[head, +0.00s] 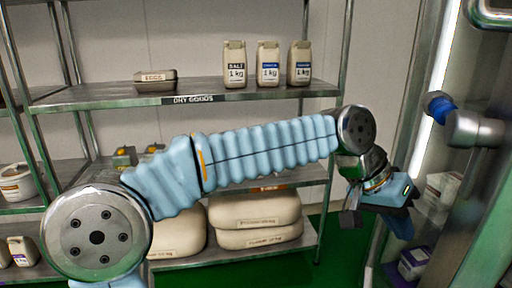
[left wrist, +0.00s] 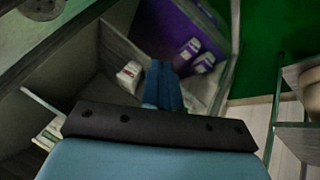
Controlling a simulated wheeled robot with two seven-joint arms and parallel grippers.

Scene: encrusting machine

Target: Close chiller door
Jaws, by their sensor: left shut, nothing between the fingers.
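The chiller stands open at the right of the head view, with a bright light strip (head: 437,75) along its upright. A steel panel (head: 480,215) at the far right looks like part of its door or frame; I cannot tell which. My left gripper (head: 401,228) is at the opening, fingers pointing down, shut and empty. In the left wrist view its blue fingers (left wrist: 163,84) are together in front of the chiller interior, where a white pack (left wrist: 130,76) stands. I cannot tell whether they touch anything. My right gripper is not in view.
Steel shelving (head: 200,97) stands behind my left arm, with several cartons above and large sacks (head: 255,218) below. A steel tube (head: 490,12) and a grey cylinder with a blue end (head: 474,130) are at the right. Green floor (head: 335,250) shows between shelving and chiller.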

